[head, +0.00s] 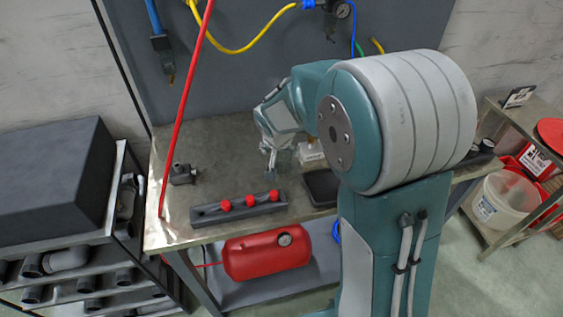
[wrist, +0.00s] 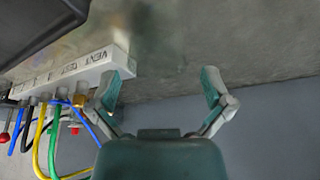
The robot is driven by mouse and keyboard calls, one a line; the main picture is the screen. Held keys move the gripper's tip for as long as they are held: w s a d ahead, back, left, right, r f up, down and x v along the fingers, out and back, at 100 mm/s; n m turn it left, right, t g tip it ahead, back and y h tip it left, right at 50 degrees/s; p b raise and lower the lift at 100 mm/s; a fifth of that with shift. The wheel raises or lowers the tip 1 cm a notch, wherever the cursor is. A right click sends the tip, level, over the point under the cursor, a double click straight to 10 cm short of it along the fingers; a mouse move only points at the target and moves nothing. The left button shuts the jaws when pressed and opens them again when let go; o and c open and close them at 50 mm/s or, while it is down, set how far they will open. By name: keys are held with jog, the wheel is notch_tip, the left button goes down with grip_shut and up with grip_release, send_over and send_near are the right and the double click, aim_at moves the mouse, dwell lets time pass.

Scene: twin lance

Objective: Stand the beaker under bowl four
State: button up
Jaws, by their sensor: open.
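I see no beaker and no bowl marked four in either view. My gripper (head: 270,168) hangs over the back middle of the metal workbench (head: 215,145), fingers pointing down. In the wrist view my gripper (wrist: 166,80) is open, with nothing between its fingers. The left finger is close beside a white block with printed labels, one reading VENT (wrist: 85,75); I cannot tell whether they touch. In the head view a white block (head: 311,153) stands just right of my gripper. My arm hides part of the bench's right side.
A dark rail with red knobs (head: 240,207) lies near the bench's front edge, beside a dark tray (head: 322,188). A red tank (head: 267,254) sits below. Coloured hoses (wrist: 50,135) leave the labelled block.

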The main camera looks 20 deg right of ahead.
aim_at(282, 158)
jog(key=x, duration=0.5)
jog(key=c, duration=1)
jog(key=shift+r, duration=0.1)
